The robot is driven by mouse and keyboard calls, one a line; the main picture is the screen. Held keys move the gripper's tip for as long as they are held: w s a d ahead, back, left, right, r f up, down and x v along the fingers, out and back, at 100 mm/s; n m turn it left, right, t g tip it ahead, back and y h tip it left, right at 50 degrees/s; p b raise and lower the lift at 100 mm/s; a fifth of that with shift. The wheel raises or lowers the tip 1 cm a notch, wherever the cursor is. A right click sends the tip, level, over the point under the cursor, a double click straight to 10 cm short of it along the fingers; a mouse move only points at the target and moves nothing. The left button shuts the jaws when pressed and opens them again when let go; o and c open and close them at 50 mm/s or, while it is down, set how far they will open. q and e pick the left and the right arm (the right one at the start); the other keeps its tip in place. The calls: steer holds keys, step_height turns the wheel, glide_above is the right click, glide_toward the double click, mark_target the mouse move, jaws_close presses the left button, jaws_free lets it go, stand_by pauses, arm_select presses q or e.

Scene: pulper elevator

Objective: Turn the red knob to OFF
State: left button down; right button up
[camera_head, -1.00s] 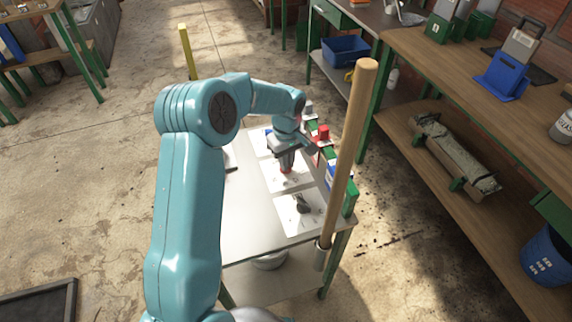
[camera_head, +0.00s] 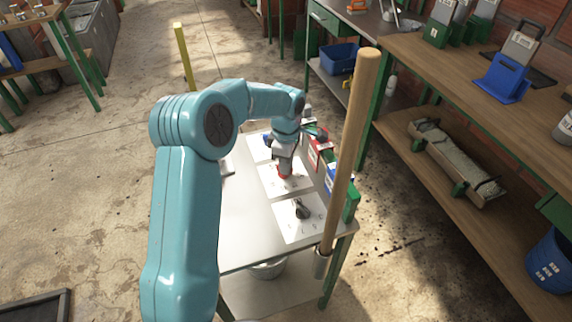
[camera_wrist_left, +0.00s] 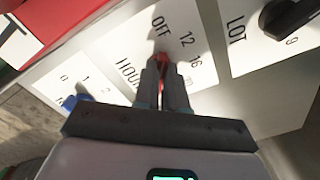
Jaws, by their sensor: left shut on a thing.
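The red knob (camera_head: 285,171) is on the middle white dial plate of the small table. My left gripper (camera_head: 284,163) reaches down onto it from above and is shut on it. In the left wrist view both fingers (camera_wrist_left: 161,80) close on the red knob (camera_wrist_left: 162,58), hiding most of it. Its plate (camera_wrist_left: 118,52) reads HOURS, with OFF (camera_wrist_left: 160,22), 12, 16 and a partly covered 20. The visible red end lies below OFF, but I cannot tell its exact pointing. My right gripper is not in view.
A black knob (camera_head: 302,210) on the LOT plate and a blue knob (camera_wrist_left: 72,102) flank the red one. A wooden post (camera_head: 352,150) rises at the table's right corner. Red, blue and green items stand along the right edge. A long workbench (camera_head: 450,70) is further right.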

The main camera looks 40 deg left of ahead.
arm_select(q)
steer(key=shift+w+r, duration=0.1)
stand_by(0.4)
steer(key=c, duration=1.2)
jaws_free()
step_height(320, 180, up, 16)
steer(key=p, duration=0.2)
steer(key=shift+r, duration=0.15)
